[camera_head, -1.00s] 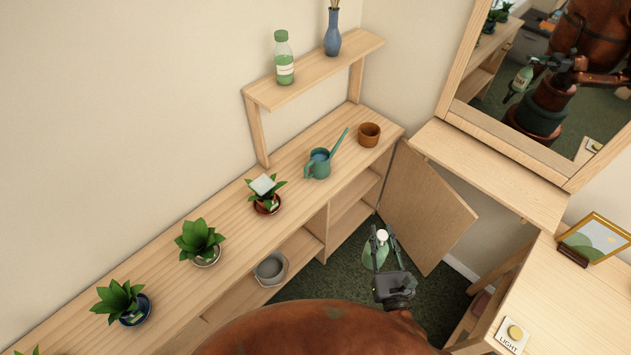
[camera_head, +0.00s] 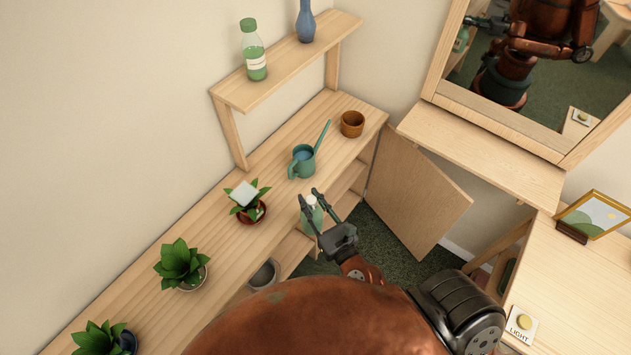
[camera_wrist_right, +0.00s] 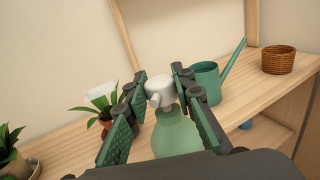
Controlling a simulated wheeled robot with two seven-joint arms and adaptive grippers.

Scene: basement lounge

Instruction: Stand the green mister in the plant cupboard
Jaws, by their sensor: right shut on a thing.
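My right gripper (camera_head: 309,196) is shut on the green mister (camera_head: 313,217), just off the front edge of the long wooden cabinet. In the wrist view the mister's pale green body (camera_wrist_right: 177,135) and white head stand upright between the fingers of the right gripper (camera_wrist_right: 160,73); its base is hidden. The cupboard (camera_head: 346,187) is the open-fronted right end of the cabinet, with shelves inside. Its wooden door (camera_head: 418,195) stands open to the right. Most of the inside is hidden in the head view. My left gripper is not in view.
A labelled green bottle (camera_head: 254,55) and blue vase (camera_head: 306,22) stand on the raised shelf. A grey bucket (camera_head: 263,275) sits low.

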